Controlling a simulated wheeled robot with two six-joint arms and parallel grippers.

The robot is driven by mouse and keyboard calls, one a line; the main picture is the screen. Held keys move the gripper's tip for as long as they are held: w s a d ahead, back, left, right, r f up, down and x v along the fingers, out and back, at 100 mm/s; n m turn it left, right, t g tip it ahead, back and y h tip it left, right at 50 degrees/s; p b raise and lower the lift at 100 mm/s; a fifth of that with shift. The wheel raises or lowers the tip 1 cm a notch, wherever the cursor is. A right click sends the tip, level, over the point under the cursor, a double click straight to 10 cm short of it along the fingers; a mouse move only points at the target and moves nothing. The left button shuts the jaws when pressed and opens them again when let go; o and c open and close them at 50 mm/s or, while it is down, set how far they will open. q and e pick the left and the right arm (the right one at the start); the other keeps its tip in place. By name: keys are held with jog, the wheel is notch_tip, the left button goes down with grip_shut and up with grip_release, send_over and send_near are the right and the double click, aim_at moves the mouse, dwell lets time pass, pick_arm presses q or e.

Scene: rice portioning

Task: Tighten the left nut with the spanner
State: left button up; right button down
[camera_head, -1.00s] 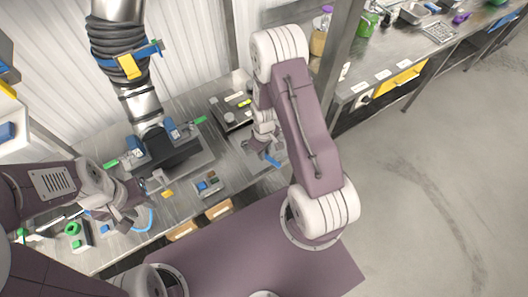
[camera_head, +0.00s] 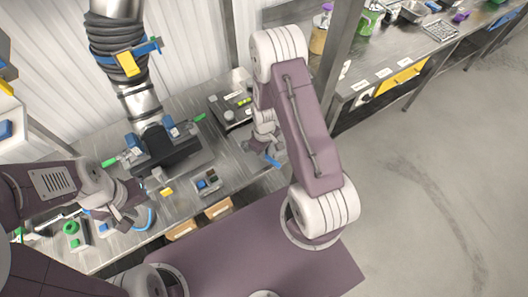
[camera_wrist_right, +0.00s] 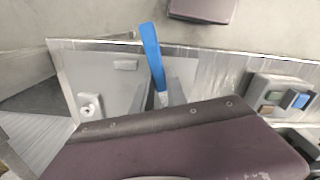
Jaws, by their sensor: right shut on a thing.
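A blue-handled tool (camera_head: 272,160), likely the spanner, is held in my right gripper (camera_head: 264,146) above the bench's right part. A dark clamp block (camera_head: 168,152) with blue parts and green handles sits under the steel pipe, left of my right gripper. The nuts are too small to make out. My left gripper (camera_head: 128,208) is at the bench's left, beside a curved blue thing (camera_head: 150,218); its fingers are unclear.
A small button box (camera_head: 207,184) and a yellow block (camera_head: 167,191) lie on the bench (camera_head: 228,160). A dark tray (camera_head: 232,112) stands behind my right gripper. A green ring-shaped part (camera_head: 71,228) is at left. A steel post (camera_head: 335,70) rises at right.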

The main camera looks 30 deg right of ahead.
jog(key=shift+f, duration=0.35)
dwell(0.4)
jog(key=shift+a, duration=0.1)
jog(key=shift+s+a+m, duration=0.2)
jog(key=shift+a+m, duration=0.4)
jog(key=shift+m, duration=0.3)
jog(key=shift+s+a+m, duration=0.1)
jog(key=shift+a+m, duration=0.55)
jog(key=shift+m, duration=0.15)
jog(key=shift+a, duration=0.1)
